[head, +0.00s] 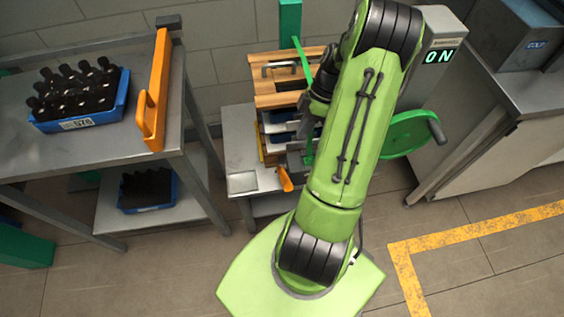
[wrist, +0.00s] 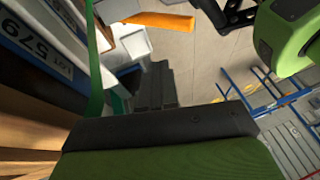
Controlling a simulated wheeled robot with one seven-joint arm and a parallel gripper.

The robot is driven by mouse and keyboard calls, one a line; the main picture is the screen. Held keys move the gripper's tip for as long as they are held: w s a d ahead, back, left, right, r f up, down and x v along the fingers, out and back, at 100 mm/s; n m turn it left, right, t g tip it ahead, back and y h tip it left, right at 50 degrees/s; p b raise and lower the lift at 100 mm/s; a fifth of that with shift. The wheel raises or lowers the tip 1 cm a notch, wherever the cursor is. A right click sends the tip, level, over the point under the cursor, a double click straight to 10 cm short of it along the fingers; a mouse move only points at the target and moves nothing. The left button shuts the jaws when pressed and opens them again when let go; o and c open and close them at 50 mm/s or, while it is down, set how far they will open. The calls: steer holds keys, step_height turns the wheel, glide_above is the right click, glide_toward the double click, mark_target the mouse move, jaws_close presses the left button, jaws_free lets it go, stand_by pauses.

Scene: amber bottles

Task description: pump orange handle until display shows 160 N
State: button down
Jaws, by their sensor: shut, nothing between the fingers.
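The orange handle (head: 284,178) sticks out low at the front of the wooden-topped press stand, just left of my arm. In the wrist view an orange bar (wrist: 160,20) at the top, on a dark lever, looks like the same handle. The display (head: 439,56) on the grey box at the upper right reads 0 N in green. My gripper (wrist: 157,95) shows in the wrist view as dark fingers beyond my green and black wrist. It is shut and empty, apart from the orange bar. In the head view my arm hides most of it.
A steel table (head: 85,135) on the left holds a blue crate (head: 80,122) of dark bottles and an upright orange panel (head: 155,90). A green crank wheel (head: 408,130) is right of my arm. A grey cabinet (head: 500,140) stands farther right. Floor at lower right is clear.

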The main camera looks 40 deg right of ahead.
steer(key=b, duration=0.3)
glide_toward(285, 179)
step_height(285, 179, down, 2)
steer(key=w, duration=0.2)
steer(key=a+f, duration=0.1)
steer(key=s+a+f, duration=0.1)
steer(key=f, duration=0.1)
steer(key=shift+s+f, duration=0.1)
steer(key=shift+s+a+f+b, duration=0.15)
steer(key=shift+a+f+b, duration=0.05)
steer(key=shift+a+b, duration=0.1)
steer(key=shift+s, duration=0.1)
